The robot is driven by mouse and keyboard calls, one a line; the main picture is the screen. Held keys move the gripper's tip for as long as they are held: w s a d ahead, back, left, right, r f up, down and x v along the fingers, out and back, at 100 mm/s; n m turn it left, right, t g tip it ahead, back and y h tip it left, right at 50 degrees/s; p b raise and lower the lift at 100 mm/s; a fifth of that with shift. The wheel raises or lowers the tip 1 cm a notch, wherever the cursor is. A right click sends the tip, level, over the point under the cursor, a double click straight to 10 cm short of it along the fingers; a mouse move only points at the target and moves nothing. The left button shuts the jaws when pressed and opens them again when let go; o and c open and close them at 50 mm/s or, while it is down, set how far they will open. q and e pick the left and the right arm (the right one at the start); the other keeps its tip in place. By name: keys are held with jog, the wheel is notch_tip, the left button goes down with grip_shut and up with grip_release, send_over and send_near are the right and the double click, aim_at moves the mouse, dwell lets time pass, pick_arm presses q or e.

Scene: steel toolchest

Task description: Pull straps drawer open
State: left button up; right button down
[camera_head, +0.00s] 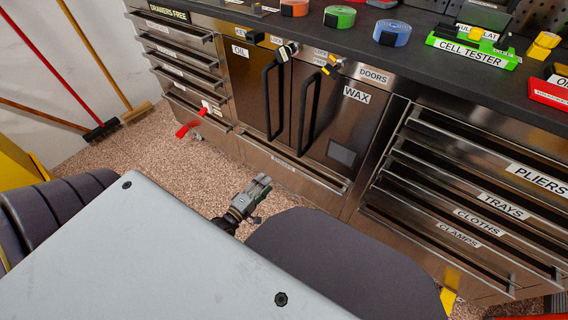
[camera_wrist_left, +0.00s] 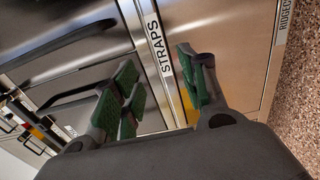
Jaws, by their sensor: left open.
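The straps drawer (camera_head: 292,180) is the wide steel drawer under the two cabinet doors, and it looks shut. Its label is too small to read in the head view. In the left wrist view the STRAPS label (camera_wrist_left: 158,47) runs along the drawer's lip, turned on its side. My left gripper (camera_head: 262,182) is open and empty, low in front of the drawer. In the left wrist view its green-padded fingers (camera_wrist_left: 165,90) lie to either side of the label strip. I cannot tell whether they touch the lip. My right gripper is out of view.
Black door handles (camera_head: 271,102) stand above the drawer. Labelled drawers (camera_head: 470,190) fill the right side. Speckled floor (camera_head: 160,160) is free at left, with brooms (camera_head: 102,130) at the wall.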

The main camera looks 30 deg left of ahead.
aim_at(283, 163)
pick_arm(q)
jog(key=shift+w+d+b, duration=0.15)
jog(key=shift+w+b, duration=0.6)
jog(key=shift+w, duration=1.45)
jog(key=shift+w+d+b, duration=0.2)
jog(key=shift+w+b, duration=0.6)
jog(key=shift+w, duration=1.45)
jog(key=shift+w+d+b, duration=0.15)
jog(key=shift+w+b, duration=0.6)
jog(key=shift+w, duration=1.45)
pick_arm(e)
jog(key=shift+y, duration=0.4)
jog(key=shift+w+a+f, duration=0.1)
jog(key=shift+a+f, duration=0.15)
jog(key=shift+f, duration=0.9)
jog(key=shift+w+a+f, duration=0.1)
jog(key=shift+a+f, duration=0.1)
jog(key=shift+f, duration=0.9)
pick_arm(q)
grip_shut()
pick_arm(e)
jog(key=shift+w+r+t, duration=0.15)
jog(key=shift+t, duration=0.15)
